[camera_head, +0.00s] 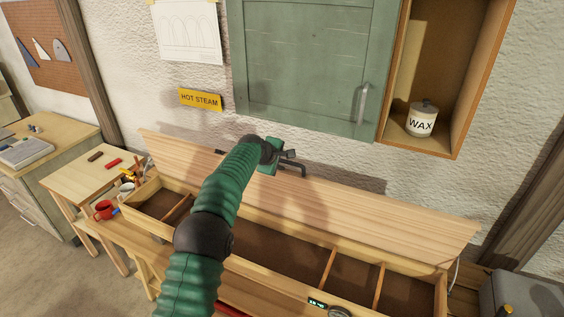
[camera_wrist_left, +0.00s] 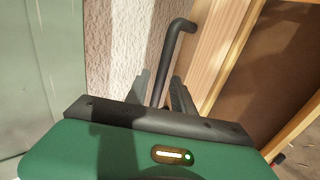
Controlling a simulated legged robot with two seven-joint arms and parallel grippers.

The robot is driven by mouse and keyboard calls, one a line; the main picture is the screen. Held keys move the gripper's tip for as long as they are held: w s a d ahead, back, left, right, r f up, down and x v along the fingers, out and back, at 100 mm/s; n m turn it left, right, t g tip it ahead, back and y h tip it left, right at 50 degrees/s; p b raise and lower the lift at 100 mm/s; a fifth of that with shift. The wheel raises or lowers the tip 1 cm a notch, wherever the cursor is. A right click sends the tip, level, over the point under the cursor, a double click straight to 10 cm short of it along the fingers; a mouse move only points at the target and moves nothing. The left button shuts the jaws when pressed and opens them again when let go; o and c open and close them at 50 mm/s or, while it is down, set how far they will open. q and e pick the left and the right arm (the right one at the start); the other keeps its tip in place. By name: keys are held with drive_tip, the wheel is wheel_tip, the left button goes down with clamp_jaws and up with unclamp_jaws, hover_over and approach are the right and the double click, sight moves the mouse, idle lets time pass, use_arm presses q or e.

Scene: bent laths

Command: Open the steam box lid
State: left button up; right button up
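The steam box (camera_head: 285,250) is a long pale wooden box with brown inner compartments, below the wall. Its lid (camera_head: 370,222) stands raised along the back edge, tilted toward the wall, so the inside shows. A dark bar handle (camera_head: 292,166) is on the lid near its upper edge; it also shows in the left wrist view (camera_wrist_left: 176,45). My left gripper (camera_head: 284,157) is at this handle. In the left wrist view its dark fingers (camera_wrist_left: 160,93) stand close on either side of the bar and look shut on it. My right gripper is not in view.
A green cabinet (camera_head: 305,60) hangs above the lid, beside an open shelf with a wax jar (camera_head: 422,120). A yellow hot steam sign (camera_head: 200,100) is on the wall.

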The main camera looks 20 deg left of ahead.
use_arm(q)
drive_tip(key=o, duration=0.3)
drive_tip(key=shift+a+f, duration=0.1)
drive_tip(key=shift+a, duration=0.05)
drive_tip(key=s+r+b, duration=0.4)
drive_tip(key=s+b, duration=0.3)
drive_tip(key=s, duration=0.3)
drive_tip(key=s+a+r+b, duration=0.1)
drive_tip(key=s+r+b, duration=0.3)
drive_tip(key=s+b, duration=0.3)
drive_tip(key=s, duration=0.4)
drive_tip(key=shift+a, duration=0.15)
drive_tip(key=shift+w, duration=0.2)
